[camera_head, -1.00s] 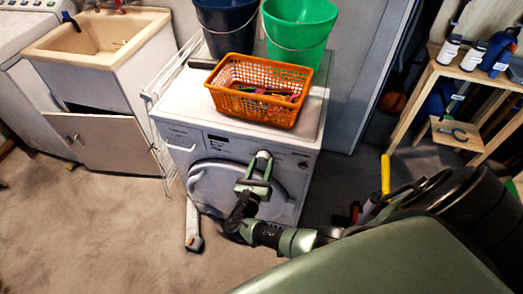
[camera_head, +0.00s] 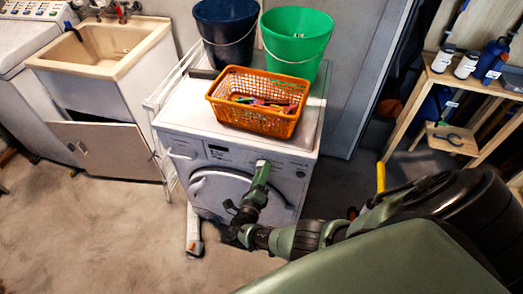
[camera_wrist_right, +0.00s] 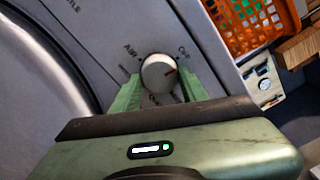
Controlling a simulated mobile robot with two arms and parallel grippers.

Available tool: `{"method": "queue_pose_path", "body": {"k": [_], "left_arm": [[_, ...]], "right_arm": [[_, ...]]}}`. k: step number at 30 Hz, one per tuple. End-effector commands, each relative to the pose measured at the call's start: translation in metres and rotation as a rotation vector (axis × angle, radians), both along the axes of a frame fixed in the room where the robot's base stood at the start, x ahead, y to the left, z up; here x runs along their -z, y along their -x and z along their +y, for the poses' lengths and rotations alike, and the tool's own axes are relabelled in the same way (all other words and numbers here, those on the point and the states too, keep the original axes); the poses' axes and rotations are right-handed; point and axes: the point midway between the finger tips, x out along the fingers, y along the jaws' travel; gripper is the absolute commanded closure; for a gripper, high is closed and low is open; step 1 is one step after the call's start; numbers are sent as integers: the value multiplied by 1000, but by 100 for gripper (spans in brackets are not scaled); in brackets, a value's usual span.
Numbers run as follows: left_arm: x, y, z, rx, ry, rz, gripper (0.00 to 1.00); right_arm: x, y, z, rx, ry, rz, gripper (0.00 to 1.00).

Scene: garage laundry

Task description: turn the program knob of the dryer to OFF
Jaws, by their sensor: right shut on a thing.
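The white dryer (camera_head: 190,118) stands in the middle of the head view, with its round door and control panel facing me. Its program knob (camera_wrist_right: 159,72) is pale and round with a red mark pointing right in the wrist view. Printed labels ring the knob; those below it are partly hidden by my gripper. My right gripper (camera_head: 262,166) is at the dryer's panel, and in the wrist view its two green fingers (camera_wrist_right: 158,88) are shut on the knob from both sides. My left gripper is not in view.
An orange basket (camera_head: 225,110), a green bucket (camera_head: 300,40) and a dark blue bucket (camera_head: 225,30) stand on the dryer. A white drying rack (camera_head: 163,150) leans at its left side. A long white object (camera_head: 193,232) lies on the floor. A wooden shelf (camera_head: 425,85) is at right.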

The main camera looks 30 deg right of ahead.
Motion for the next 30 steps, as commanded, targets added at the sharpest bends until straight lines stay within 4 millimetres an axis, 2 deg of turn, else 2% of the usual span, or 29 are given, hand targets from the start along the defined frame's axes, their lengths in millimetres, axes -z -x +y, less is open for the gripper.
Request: {"method": "queue_pose_path", "body": {"k": [9,26,27,28,30], "left_arm": [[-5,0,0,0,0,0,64],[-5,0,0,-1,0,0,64],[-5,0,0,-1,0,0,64],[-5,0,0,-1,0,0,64],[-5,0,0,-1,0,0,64]], "right_arm": [[2,2,0,2,80,102,97],[2,2,0,3,97,122,97],[2,2,0,2,97,122,48],[2,2,0,2,97,122,40],[2,2,0,2,97,121,36]]}}
